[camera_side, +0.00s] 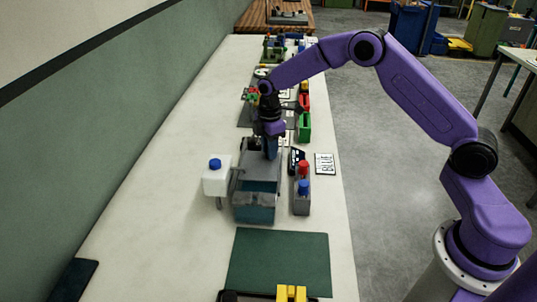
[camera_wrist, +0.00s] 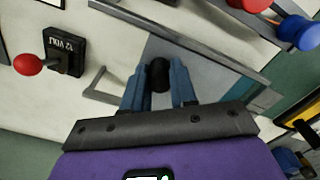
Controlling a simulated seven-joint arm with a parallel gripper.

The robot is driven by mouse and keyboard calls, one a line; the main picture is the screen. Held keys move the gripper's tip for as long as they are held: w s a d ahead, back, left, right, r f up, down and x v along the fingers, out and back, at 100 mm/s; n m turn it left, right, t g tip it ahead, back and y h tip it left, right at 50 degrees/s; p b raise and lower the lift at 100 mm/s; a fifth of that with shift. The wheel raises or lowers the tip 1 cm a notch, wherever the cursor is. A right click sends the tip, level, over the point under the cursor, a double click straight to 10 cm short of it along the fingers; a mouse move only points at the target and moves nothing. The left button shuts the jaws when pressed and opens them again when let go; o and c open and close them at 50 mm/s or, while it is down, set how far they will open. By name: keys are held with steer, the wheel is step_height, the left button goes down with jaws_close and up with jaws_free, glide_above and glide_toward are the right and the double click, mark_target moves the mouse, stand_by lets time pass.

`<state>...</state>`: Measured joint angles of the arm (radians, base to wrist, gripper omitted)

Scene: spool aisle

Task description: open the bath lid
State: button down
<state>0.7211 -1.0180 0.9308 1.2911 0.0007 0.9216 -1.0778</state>
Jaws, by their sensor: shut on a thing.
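The bath (camera_side: 255,214) is a grey and teal box on the long white bench in the side view. Its grey lid (camera_side: 259,164) lies over the far part, and the teal inside shows at the near part. My gripper (camera_side: 270,152) points down over the lid. In the wrist view, my gripper (camera_wrist: 160,88) has its two blue fingers shut on a dark knob (camera_wrist: 160,73), with the grey lid panel (camera_wrist: 185,57) below it. The foot of the knob is partly hidden by the fingers.
A white bottle with a blue cap (camera_side: 215,179) stands close left of the bath. A grey block with red and blue knobs (camera_side: 302,202) stands close right. A green mat (camera_side: 278,262) lies in front. Several small items stand behind. The bench's left side is mostly clear.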

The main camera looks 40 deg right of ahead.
steer(key=w+d, duration=0.3)
steer(key=shift+w+d, duration=0.15)
steer(key=shift+w, duration=0.05)
steer(key=c, duration=0.9)
jaws_free()
step_height(320, 180, up, 18)
steer(key=shift+f, duration=0.25)
steer(key=shift+s, duration=0.1)
